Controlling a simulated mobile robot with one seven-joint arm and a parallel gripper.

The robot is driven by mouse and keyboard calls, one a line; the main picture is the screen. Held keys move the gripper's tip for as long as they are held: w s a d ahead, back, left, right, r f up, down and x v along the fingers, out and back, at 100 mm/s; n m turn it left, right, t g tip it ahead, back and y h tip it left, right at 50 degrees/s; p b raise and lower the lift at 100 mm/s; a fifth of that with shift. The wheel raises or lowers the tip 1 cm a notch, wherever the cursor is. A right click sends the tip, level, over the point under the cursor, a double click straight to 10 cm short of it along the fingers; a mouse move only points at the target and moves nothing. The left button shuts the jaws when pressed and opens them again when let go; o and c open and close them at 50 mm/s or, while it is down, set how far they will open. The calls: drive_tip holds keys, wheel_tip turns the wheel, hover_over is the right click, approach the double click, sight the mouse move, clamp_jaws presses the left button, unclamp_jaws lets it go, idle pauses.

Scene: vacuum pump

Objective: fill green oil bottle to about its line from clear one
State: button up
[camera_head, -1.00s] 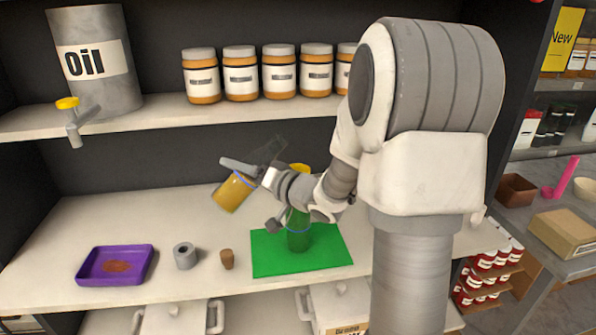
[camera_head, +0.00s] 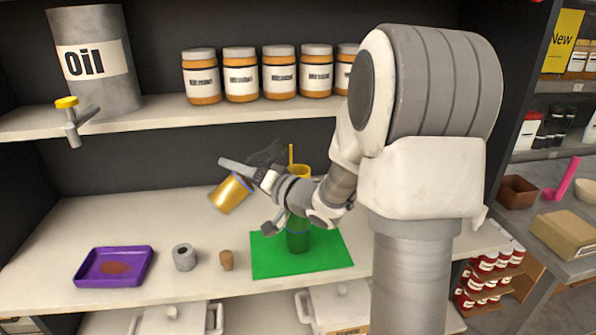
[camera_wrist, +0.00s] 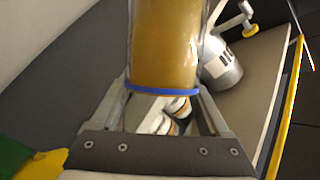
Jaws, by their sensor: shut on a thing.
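The clear bottle (camera_head: 230,193), with amber oil inside and a blue band, hangs tilted above the shelf. Its body is at the lower left and its dark see-through neck at the upper right. My gripper (camera_wrist: 163,105) is shut on it, with one finger on each side. The green bottle (camera_head: 298,242) stands upright on a green mat (camera_head: 325,262), partly hidden by my arm. A yellow funnel-like piece (camera_head: 302,171) shows above it. A thin yellow upright streak, seemingly oil, runs between the clear bottle's neck end and this piece. The green bottle's level is hard to tell.
A purple tray (camera_head: 92,280), grey ring (camera_head: 184,257) and cork (camera_head: 226,261) lie on the shelf left of the mat. A big oil can (camera_head: 97,95) with a tap and several jars (camera_head: 240,85) stand on the shelf above. The back left is clear.

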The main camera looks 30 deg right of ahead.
drive_tip(key=shift+a+f+m+t+b, duration=0.3)
drive_tip(key=shift+f+m+t+b, duration=0.1)
drive_tip(key=shift+m+b, duration=0.45)
idle(1.5)
drive_tip(key=shift+a+r+m+t+y, duration=0.15)
drive_tip(key=shift+m+t+y, duration=0.15)
drive_tip(key=shift+m, duration=0.25)
idle(1.4)
